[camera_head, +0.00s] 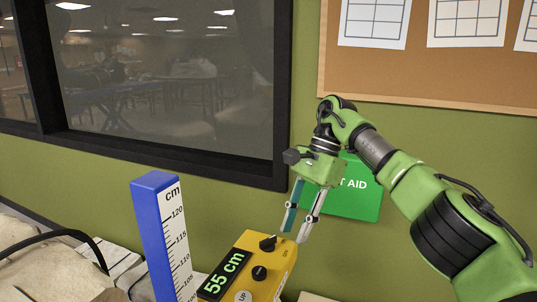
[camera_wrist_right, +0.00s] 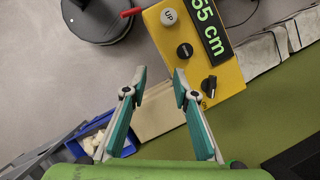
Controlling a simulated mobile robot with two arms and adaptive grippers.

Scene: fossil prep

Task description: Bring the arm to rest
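My right arm comes in from the right in the head view, and its right gripper (camera_head: 296,233) points down beside the yellow control box (camera_head: 262,262). The box has a lit display reading 55 cm, black knobs and a grey UP button. In the right wrist view my right gripper (camera_wrist_right: 160,76) has its two teal fingers apart with nothing between them. The yellow box (camera_wrist_right: 222,82) lies beyond the fingertips there; I cannot tell how large the gap is. My left gripper is not in view.
A blue post with a cm scale (camera_head: 157,225) stands left of the box. A green first aid case (camera_head: 362,200) hangs on the wall behind my right gripper. In the wrist view a blue bin (camera_wrist_right: 75,150) with pale pieces and a black round base (camera_wrist_right: 98,22) show.

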